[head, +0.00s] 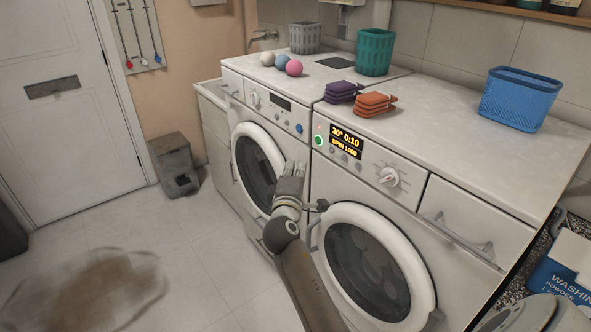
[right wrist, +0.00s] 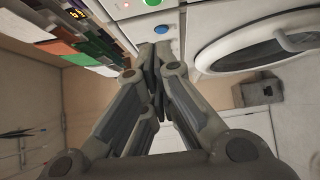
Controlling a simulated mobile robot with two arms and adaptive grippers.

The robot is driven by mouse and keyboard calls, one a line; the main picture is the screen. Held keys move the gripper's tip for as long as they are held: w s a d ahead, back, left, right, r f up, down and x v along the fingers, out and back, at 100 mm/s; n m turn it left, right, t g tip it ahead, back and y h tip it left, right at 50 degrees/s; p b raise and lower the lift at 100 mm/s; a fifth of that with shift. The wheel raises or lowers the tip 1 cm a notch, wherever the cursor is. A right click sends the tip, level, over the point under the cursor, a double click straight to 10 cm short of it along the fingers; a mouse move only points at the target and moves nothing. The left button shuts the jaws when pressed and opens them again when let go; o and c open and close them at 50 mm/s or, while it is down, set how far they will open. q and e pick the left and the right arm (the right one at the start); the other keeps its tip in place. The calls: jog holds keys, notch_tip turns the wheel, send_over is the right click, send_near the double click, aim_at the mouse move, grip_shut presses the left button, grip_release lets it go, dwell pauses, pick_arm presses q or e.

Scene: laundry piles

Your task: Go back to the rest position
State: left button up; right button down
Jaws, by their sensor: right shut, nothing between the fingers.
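My right gripper (head: 291,172) is in front of the two washing machines in the head view, between their round doors. Its fingers are shut and empty in the right wrist view (right wrist: 158,75). The right machine (head: 400,215) has a lit display (head: 346,141) with yellow text, and its round door (head: 372,265) looks closed. The left machine (head: 262,125) has a round door (head: 258,168) that also looks closed and is partly behind my gripper. My left gripper does not show in either view.
On the machine tops are a purple cloth stack (head: 342,92), an orange cloth stack (head: 375,104), a teal basket (head: 375,52), a grey basket (head: 304,37), a blue basket (head: 519,98) and small balls (head: 293,67). A grey bin (head: 174,163) stands by the wall. The floor at left is mostly open.

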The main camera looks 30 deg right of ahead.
dwell(0.3)
jog(key=s+a+f+n+g+y, duration=0.1)
jog(key=a+f+y, duration=0.2)
jog(key=f, duration=0.8)
jog(key=a+f+g+y, duration=0.1)
jog(key=a+f+y, duration=0.2)
jog(key=f, duration=0.8)
jog(key=s+a+f+m+g+y, duration=0.1)
jog(key=s+a+f, duration=0.1)
jog(key=s+f, duration=0.35)
jog(key=s+a+f+g+y, duration=0.1)
jog(key=s+a+f, duration=0.15)
jog(key=f, duration=0.65)
jog(key=s+a+f+m+g+y, duration=0.1)
jog(key=s+a+f+g, duration=0.1)
jog(key=s+f, duration=0.35)
jog(key=s+a+f+m+g+y, duration=0.2)
jog(key=s+f+m+g, duration=0.15)
jog(key=s+f, duration=1.45)
jog(key=s+f+m+g, duration=0.1)
jog(key=s+f, duration=0.1)
jog(key=s, duration=0.8)
jog(key=s+f+m+g, duration=0.1)
jog(key=s+m+g, duration=0.1)
jog(key=s, duration=0.9)
jog(key=shift+s+d+f+y, duration=0.15)
jog(key=shift+s+f+y, duration=0.1)
jog(key=shift+f+y, duration=0.1)
